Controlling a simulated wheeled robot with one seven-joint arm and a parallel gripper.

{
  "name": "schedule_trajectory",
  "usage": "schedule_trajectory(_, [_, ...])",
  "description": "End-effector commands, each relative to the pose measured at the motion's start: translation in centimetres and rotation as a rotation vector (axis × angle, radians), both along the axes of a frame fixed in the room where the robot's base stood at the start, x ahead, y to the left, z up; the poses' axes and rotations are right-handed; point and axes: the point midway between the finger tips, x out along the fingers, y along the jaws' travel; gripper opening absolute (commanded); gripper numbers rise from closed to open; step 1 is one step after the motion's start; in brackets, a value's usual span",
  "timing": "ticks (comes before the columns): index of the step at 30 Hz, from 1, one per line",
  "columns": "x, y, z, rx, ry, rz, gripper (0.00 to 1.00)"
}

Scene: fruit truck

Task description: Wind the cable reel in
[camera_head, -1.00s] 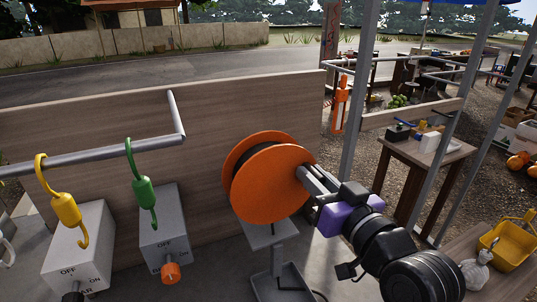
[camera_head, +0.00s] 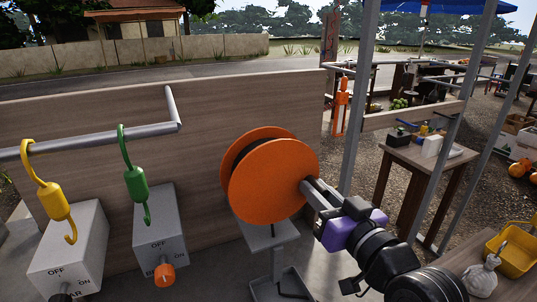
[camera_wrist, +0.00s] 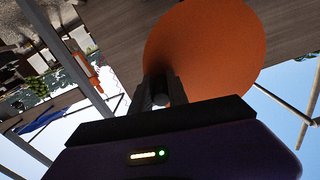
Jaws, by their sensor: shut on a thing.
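The orange cable reel (camera_head: 270,182) stands on a grey metal stand (camera_head: 272,240) in front of the wooden panel. A dark gap shows between its two orange discs. My gripper (camera_head: 309,187) comes from the lower right and is shut at the right side of the near disc. In the wrist view my gripper (camera_wrist: 162,92) meets the lower left part of the orange reel (camera_wrist: 205,48). The part between the fingers looks like a small handle but is mostly hidden by them.
Yellow (camera_head: 54,197) and green (camera_head: 136,184) hooks hang from a metal rail at left. Grey switch boxes (camera_head: 70,250) stand below them. A metal post (camera_head: 357,100) rises right of the reel. A wooden table (camera_head: 425,158) and a yellow basket (camera_head: 515,252) are at right.

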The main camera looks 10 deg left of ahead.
Motion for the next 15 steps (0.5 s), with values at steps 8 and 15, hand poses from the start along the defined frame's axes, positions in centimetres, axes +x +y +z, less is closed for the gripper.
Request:
schedule_trajectory(8, [-0.1, 0.2, -0.1, -0.001, 0.002, 0.004, 0.10])
schedule_trajectory(15, [-0.4, 0.6, -1.3, 0.000, 0.001, 0.007, 0.11])
